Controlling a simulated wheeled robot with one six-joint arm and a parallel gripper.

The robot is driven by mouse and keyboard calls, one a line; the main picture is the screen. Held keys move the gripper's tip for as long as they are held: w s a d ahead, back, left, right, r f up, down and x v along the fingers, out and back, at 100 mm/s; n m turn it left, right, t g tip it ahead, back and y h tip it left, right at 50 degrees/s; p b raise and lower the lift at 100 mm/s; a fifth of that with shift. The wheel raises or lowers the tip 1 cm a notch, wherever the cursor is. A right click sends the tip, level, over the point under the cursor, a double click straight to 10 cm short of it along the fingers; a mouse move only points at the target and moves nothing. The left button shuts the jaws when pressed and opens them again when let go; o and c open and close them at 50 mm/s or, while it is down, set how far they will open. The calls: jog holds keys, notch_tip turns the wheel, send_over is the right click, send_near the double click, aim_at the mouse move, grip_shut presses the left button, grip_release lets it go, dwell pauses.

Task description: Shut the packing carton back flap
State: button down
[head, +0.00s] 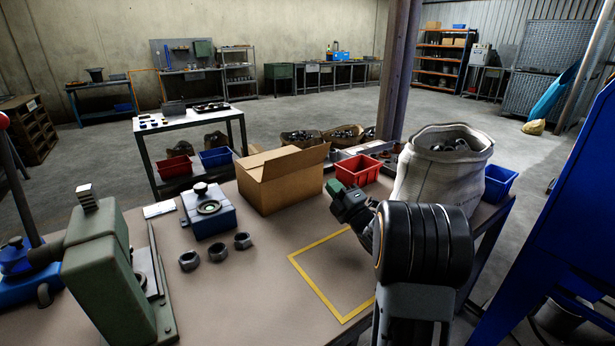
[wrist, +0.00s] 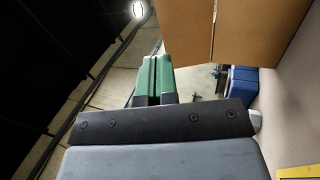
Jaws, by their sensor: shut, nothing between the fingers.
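The packing carton (head: 293,190) is a brown cardboard box on the workbench. Brown cardboard panels (wrist: 187,30) (wrist: 262,32) of the carton are beyond and to the right of the fingers; contact is unclear.
A red bin (head: 358,171) and a white sack of parts (head: 440,170) stand behind and right of my gripper. A blue fixture (head: 208,212) and several nuts (head: 190,260) lie left of the carton. A yellow-outlined bench area (head: 335,275) is clear in front.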

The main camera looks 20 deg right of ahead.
jog(key=f, duration=0.1)
jog(key=n+y, duration=0.1)
send_near(304, 151)
jog(key=x, duration=0.7)
jog(key=shift+w+a+f+p, duration=0.15)
jog(key=shift+w+a+p, duration=0.15)
jog(key=shift+p, duration=0.1)
jog(key=shift+d, duration=0.15)
